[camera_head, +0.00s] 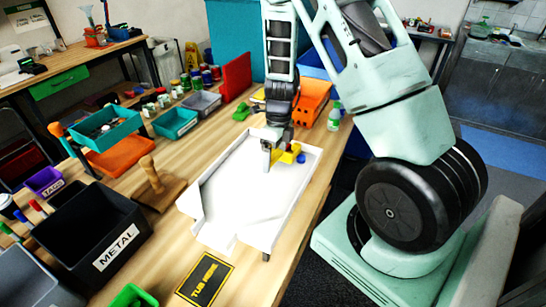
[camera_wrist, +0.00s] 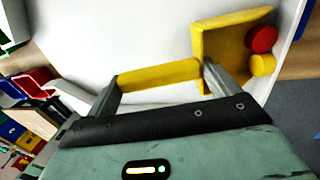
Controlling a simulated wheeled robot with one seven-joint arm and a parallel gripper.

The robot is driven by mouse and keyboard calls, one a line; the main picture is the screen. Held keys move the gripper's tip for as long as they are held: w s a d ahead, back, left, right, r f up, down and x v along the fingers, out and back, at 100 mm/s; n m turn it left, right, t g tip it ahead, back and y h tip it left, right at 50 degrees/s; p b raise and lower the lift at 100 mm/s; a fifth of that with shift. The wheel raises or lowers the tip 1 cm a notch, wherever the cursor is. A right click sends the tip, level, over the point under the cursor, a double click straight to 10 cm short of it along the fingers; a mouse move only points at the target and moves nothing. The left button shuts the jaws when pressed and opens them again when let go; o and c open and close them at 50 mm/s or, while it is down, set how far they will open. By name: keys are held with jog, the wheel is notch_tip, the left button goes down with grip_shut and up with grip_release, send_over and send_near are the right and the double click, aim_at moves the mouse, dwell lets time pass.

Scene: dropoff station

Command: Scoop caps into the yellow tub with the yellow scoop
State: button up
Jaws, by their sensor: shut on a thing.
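The yellow scoop (camera_head: 289,154) is at the far right part of the white tray (camera_head: 215,199). My gripper (camera_head: 271,157) is shut on its handle, low over the tray. In the wrist view the handle (camera_wrist: 158,74) lies between my two fingers (camera_wrist: 160,87), and the scoop's pan (camera_wrist: 226,46) is on the right. A red cap (camera_wrist: 262,39) and a yellow cap (camera_wrist: 263,65) are at the pan's right side; I cannot tell whether they are inside it. A blue cap (camera_head: 301,158) shows beside the scoop in the head view. I cannot make out the yellow tub.
A dark mat with yellow lettering (camera_head: 205,280) lies at the bench's front edge. A black METAL bin (camera_head: 90,225) and a wooden block with a peg (camera_head: 155,185) stand left of the tray. An orange bin (camera_head: 313,103) stands behind it. Teal bins and jars fill the back left.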

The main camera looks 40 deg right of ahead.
dwell(0.4)
jog(key=shift+s+a+r+t+h+p, duration=0.1)
jog(key=shift+a+r+t+h+p, duration=0.1)
jog(key=shift+a+t+h+p, duration=0.35)
jog(key=shift+s+a+r+t+h+p, duration=0.1)
jog(key=shift+h+p, duration=0.15)
jog(key=shift+h, duration=0.35)
jog(key=shift+s+f+t+h+p, duration=0.1)
jog(key=shift+t+h+p, duration=0.1)
jog(key=shift+h, duration=0.35)
jog(key=shift+a+r+t+h+p, duration=0.1)
jog(key=shift+h+p, duration=0.15)
jog(key=shift+h, duration=0.35)
jog(key=p+v, duration=0.8)
jog(key=shift+a+r+p, duration=0.3)
jog(key=shift+r, duration=0.05)
jog(key=shift+a+r+p, duration=0.1)
jog(key=shift+r+p, duration=0.25)
jog(key=shift+s, duration=0.1)
jog(key=shift+a+f, duration=0.1)
